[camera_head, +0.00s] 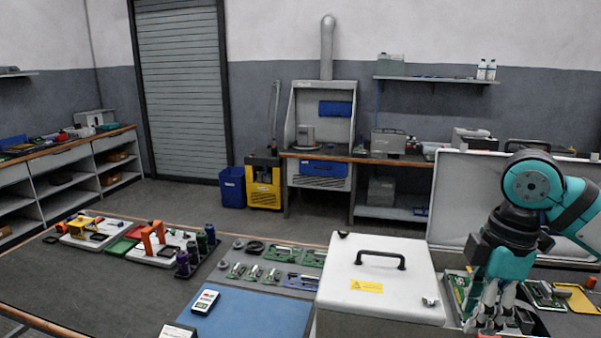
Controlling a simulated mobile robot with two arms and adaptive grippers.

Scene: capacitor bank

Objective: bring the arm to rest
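My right arm comes in from the right edge in teal and black. My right gripper (487,318) points down beside the right side of a white box with a black handle (377,270). Its silvery fingers are low in the picture, over a green board area, and I cannot tell whether they are open or hold anything. My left arm and gripper are not in view.
A workbench (95,283) holds a blue mat (245,317), a handheld meter (205,301), green boards with parts, and dark cylinders (192,249). An open white lid (462,200) stands behind my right arm.

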